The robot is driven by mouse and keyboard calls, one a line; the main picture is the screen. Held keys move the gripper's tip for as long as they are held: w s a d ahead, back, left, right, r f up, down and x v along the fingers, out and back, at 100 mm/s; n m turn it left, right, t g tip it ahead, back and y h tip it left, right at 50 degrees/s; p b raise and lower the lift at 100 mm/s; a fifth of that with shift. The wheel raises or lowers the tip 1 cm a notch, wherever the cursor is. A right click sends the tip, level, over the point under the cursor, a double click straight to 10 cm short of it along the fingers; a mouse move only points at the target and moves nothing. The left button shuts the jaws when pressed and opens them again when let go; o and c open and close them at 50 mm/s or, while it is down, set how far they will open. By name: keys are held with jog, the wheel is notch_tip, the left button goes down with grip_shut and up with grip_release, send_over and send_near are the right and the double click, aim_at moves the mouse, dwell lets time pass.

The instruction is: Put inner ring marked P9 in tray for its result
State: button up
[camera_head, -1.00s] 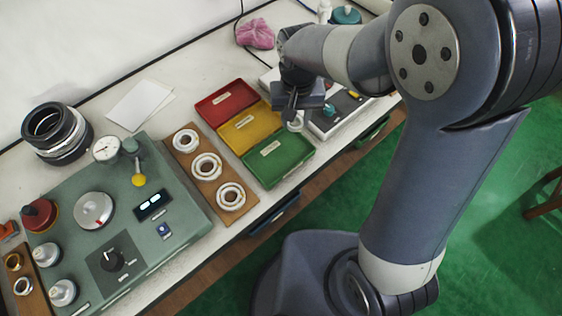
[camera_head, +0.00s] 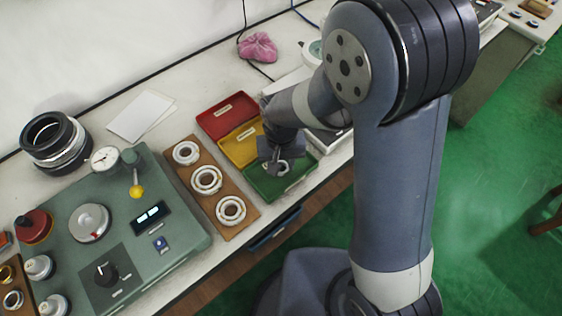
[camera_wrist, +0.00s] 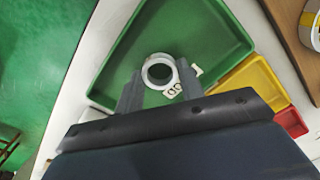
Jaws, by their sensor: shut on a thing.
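My gripper (camera_head: 275,168) is over the green tray (camera_head: 254,184). In the wrist view my gripper (camera_wrist: 160,88) is shut on a pale metal ring (camera_wrist: 149,66), with one finger on each side of it. The ring also shows below my gripper in the head view (camera_head: 282,169). The ring is above or inside the green tray (camera_wrist: 222,20); I cannot tell whether it touches the floor. A small label lies beside the ring in the wrist view, too blurred to read. No P9 mark is readable.
A wooden board (camera_head: 206,196) with three rings stands left of the trays. The green gauge machine (camera_head: 170,205) is farther left. A pink cloth (camera_head: 258,46) lies behind the trays. The bench's front edge is close to the green tray.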

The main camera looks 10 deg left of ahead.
jog(key=shift+f, duration=0.2)
jog(key=o, duration=1)
notch_tip(320, 180, up, 12)
jog(key=shift+r, duration=0.2)
jog(key=shift+f, duration=0.1)
